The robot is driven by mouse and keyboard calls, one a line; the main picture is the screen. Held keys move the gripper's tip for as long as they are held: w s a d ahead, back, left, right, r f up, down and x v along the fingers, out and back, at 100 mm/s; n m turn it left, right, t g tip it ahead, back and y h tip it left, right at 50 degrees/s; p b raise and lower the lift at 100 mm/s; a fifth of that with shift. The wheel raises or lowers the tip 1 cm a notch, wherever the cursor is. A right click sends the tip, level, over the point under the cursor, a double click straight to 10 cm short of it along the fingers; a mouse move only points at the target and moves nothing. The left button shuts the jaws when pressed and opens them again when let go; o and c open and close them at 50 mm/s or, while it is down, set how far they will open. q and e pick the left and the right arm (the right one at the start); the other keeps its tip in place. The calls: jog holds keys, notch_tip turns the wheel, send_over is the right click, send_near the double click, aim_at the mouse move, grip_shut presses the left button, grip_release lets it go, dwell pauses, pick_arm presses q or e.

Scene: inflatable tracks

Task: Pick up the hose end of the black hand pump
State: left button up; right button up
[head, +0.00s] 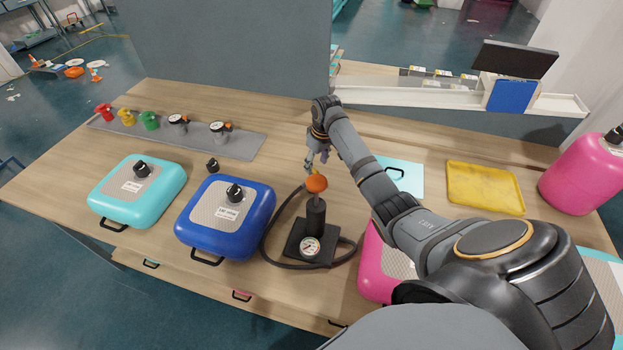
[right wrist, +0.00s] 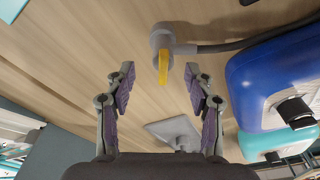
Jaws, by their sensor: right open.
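The black hand pump (head: 315,218) stands upright on the bench in the head view, with an orange handle knob and a round gauge at its base. Its black hose (head: 272,228) loops around the left of the base and runs up toward my right gripper (head: 317,158). In the right wrist view the hose end (right wrist: 160,42) is a grey fitting with a yellow lever, on the hose coming from the right. My right gripper (right wrist: 158,76) is open. The yellow lever shows between its fingertips, and the grey body lies just beyond. I cannot tell whether they touch. My left gripper is not in view.
A blue inflatable track case (head: 226,222) and a turquoise one (head: 136,192) lie left of the pump. A pink case (head: 372,270) is partly hidden by my right arm. A yellow tray (head: 484,188) lies right.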

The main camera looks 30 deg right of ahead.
jog(key=shift+w+a+f+p, duration=0.1)
jog(key=shift+f+p, duration=0.15)
jog(key=shift+p, duration=0.05)
jog(key=f, duration=0.2)
jog(key=w+f+p, duration=0.1)
jog(key=shift+a+f, duration=0.3)
jog(key=shift+f, duration=0.05)
jog(key=shift+w+f, duration=0.1)
jog(key=shift+f, duration=0.3)
grip_shut()
